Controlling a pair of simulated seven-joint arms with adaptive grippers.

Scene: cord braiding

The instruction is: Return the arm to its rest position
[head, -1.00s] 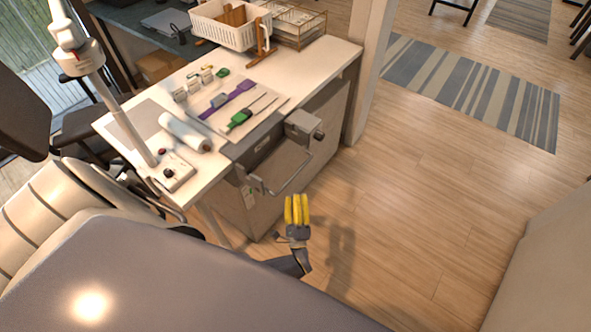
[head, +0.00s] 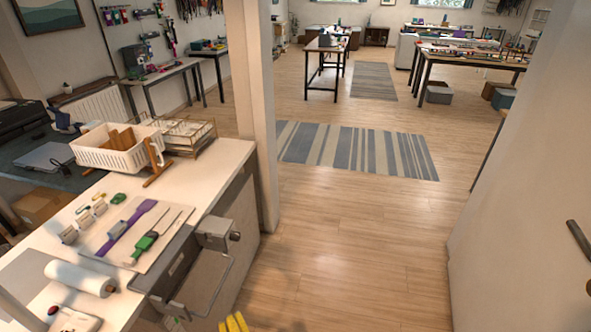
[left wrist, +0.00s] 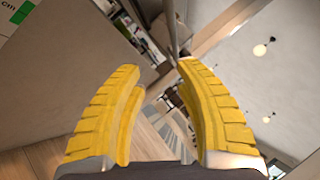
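My left gripper (head: 233,322) shows only as yellow fingertips at the bottom edge of the head view, in front of the bench's metal crank. In the left wrist view its two ridged yellow fingers (left wrist: 153,72) stand apart with nothing between them. The gripper is open and empty. Most of the left arm is hidden below the head view. My right gripper is in neither view.
The white workbench (head: 205,185) at left carries a white basket (head: 110,155), a purple strap (head: 133,222), a green-handled tool (head: 146,241) and a white roll (head: 80,277). A metal bracket (head: 217,233) juts from its edge. The wooden floor (head: 350,240) is clear.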

